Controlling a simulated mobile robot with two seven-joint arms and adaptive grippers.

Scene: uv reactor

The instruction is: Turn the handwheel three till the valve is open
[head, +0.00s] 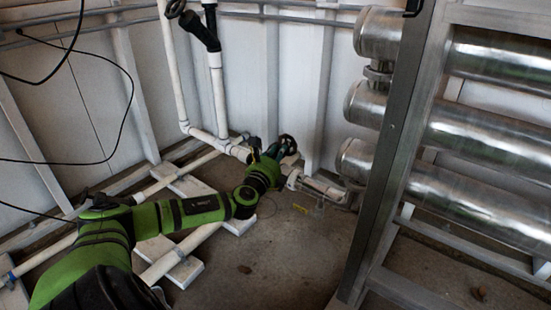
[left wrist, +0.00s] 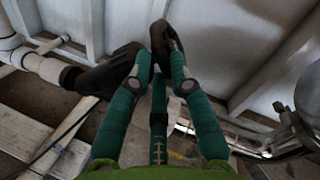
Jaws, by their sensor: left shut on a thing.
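The black handwheel (head: 288,142) sits low on the white pipe run near the back wall. My left arm reaches to it from the left, and my left gripper (head: 272,153) is at the wheel. In the left wrist view the teal fingers of the gripper (left wrist: 155,70) are closed together around part of the dark handwheel (left wrist: 173,42). The black valve body (left wrist: 105,72) lies just left of the fingers. The fingers hide much of the wheel, and I cannot tell how far the valve is turned. My right gripper is not in view.
Shiny steel cylinders (head: 480,137) in a metal frame (head: 392,150) stand at the right. White pipes (head: 218,95) run up the back wall. A black valve (head: 200,32) is higher up. White supports (head: 171,262) lie on the floor. The floor (head: 290,255) in front is mostly clear.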

